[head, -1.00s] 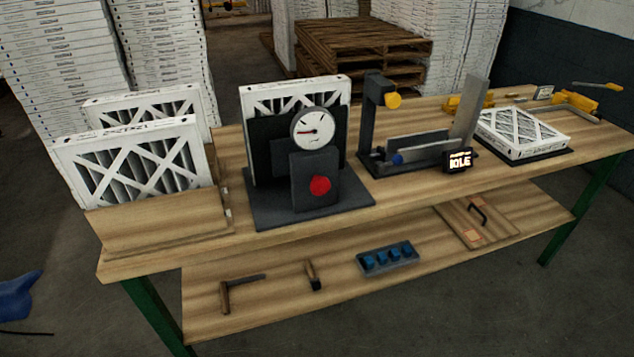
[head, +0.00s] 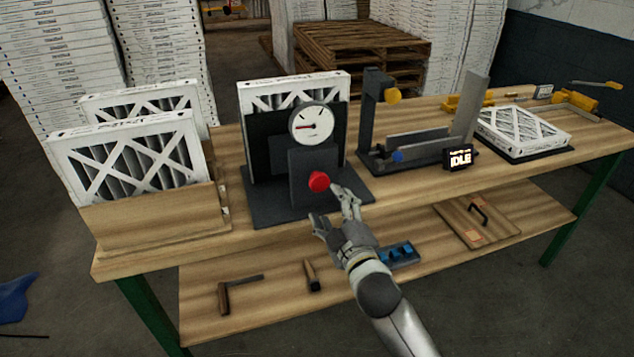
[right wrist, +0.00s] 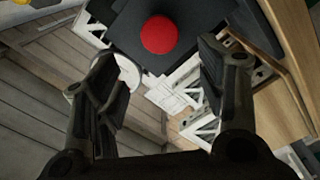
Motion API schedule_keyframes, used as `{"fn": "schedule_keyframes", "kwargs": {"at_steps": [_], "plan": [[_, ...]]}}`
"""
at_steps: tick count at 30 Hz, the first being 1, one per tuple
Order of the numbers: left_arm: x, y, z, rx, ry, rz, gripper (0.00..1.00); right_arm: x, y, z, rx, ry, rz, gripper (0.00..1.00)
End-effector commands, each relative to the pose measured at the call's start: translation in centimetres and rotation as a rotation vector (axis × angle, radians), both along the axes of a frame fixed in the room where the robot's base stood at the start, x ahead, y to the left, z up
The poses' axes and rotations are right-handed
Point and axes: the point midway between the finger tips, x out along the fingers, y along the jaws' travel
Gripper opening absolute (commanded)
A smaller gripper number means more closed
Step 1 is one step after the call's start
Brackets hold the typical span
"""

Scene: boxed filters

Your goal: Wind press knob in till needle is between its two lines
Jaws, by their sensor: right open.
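The press knob (head: 319,181) is a round red knob on the front of the dark grey press (head: 313,165). A white dial gauge (head: 312,123) sits above it; its needle points left, and the marks on its face are too small to tell apart. A white pleated filter (head: 293,88) stands upright in the press, behind the dark plate. My right gripper (head: 334,206) is open and empty, just in front of and below the knob. In the right wrist view the knob (right wrist: 161,35) shows between the spread fingers, ahead of them and not touched. My left gripper is not in view.
Two filters stand in a wooden holder (head: 160,215) at the left. A grey fixture (head: 415,157) with an IDLE display (head: 459,158) stands right of the press. A filter lies flat (head: 522,131) further right. Tools lie on the lower shelf (head: 350,290).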

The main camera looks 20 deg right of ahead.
Motion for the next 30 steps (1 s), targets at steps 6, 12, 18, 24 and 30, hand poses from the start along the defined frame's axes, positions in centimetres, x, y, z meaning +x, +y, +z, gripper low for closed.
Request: {"fn": "schedule_keyframes", "kwargs": {"at_steps": [6, 12, 18, 24, 30], "plan": [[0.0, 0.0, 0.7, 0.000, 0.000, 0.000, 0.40, 3.0, 0.1, 0.2, 0.002, 0.000, 0.000, 0.65], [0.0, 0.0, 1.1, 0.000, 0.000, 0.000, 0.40, 6.0, 0.3, 0.1, 0.002, 0.002, 0.000, 0.65], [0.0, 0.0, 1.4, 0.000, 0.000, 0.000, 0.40, 8.5, 0.3, 0.0, 0.003, 0.002, 0.000, 0.65], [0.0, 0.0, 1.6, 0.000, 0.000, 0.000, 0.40, 9.9, 0.4, -0.1, 0.003, 0.002, 0.000, 0.65], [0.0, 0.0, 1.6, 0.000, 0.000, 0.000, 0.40, 10.3, 0.4, -0.1, 0.003, 0.002, 0.000, 0.65]]}}
